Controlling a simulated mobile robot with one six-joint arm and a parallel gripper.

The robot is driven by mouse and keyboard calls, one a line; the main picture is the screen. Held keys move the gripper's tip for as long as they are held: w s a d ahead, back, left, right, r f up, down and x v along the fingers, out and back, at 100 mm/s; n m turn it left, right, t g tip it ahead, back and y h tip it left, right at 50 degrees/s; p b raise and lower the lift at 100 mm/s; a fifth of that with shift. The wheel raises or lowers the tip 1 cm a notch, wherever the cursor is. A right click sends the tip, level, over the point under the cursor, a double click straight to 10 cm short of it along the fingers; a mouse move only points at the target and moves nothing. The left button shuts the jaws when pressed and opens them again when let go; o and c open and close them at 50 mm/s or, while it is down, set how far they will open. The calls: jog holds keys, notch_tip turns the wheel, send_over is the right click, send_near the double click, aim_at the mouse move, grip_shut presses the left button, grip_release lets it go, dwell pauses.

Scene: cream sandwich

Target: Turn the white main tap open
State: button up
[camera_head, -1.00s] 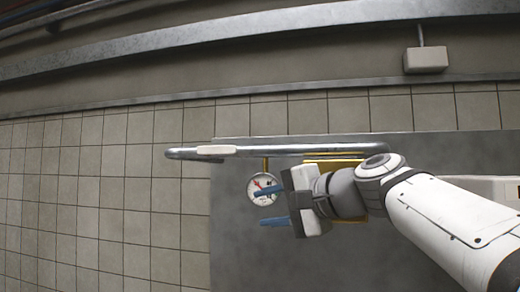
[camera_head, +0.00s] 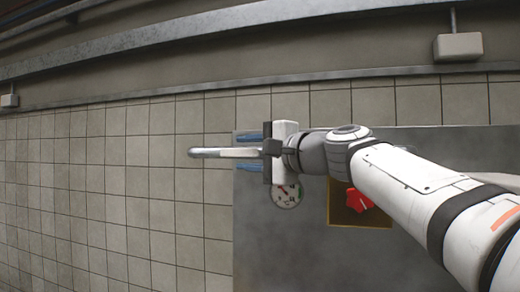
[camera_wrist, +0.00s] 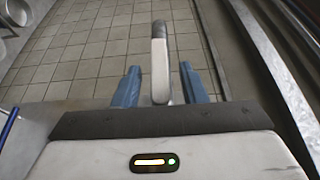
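The white main tap shows as a long lever with a rounded metal end and a white section (camera_head: 228,152), pointing left in the head view. It also shows in the wrist view as a pale bar (camera_wrist: 159,62) between my two blue fingers. My gripper (camera_head: 249,152) is open, with one finger above and one below the lever in the head view. In the wrist view, a gap is visible between the bar and each finger. The lever's inner end and pivot are hidden behind my gripper and arm.
A round gauge (camera_head: 287,194) sits on the grey panel (camera_head: 280,250) just below my gripper. A red knob (camera_head: 357,202) on a yellow-framed plate is below my arm. The tiled wall is clear at the left. A metal rail runs above.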

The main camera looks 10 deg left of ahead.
grip_shut()
dwell(0.3)
